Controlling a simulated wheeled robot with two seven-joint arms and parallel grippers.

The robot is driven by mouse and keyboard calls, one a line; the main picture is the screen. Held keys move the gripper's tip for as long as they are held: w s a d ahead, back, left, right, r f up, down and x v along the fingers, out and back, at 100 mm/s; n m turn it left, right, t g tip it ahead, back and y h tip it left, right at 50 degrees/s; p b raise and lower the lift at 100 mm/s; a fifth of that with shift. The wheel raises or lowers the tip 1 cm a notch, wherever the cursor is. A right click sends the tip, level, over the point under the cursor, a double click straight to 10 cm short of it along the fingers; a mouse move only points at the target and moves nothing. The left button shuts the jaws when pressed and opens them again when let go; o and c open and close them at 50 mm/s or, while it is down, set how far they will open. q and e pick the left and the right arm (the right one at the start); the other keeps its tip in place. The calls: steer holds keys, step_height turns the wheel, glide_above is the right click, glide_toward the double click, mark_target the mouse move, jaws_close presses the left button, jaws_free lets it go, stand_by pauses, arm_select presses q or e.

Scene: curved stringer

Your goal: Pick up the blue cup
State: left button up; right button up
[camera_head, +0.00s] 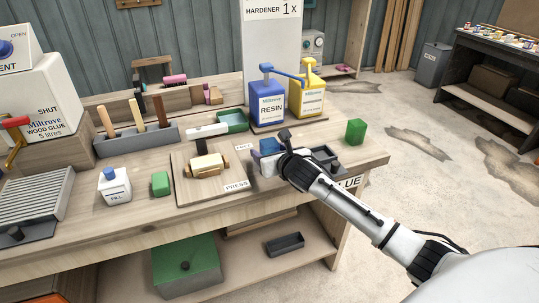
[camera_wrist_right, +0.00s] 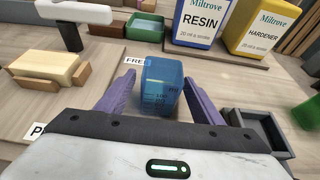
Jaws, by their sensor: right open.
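The blue cup (camera_wrist_right: 162,82) is translucent with printed markings and stands upright on the workbench, in the right wrist view just ahead of my right gripper. My right gripper (camera_wrist_right: 163,88) is open, its two purple fingers on either side of the cup, with a visible gap at the left finger. Contact at the right finger is hard to tell. In the head view the cup (camera_head: 270,146) is partly hidden behind my right gripper (camera_head: 266,160), whose arm comes in from the lower right. My left gripper is not in view.
Behind the cup stand the blue resin jug (camera_head: 268,103) and yellow hardener jug (camera_head: 307,94). A grey tray (camera_wrist_right: 262,135) is close on the right. A press with a wooden block (camera_head: 207,165) is on the left. A green block (camera_head: 355,131) stands near the bench's right end.

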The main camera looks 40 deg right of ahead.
steer(key=c, duration=1.1)
steer(key=shift+r, duration=0.1)
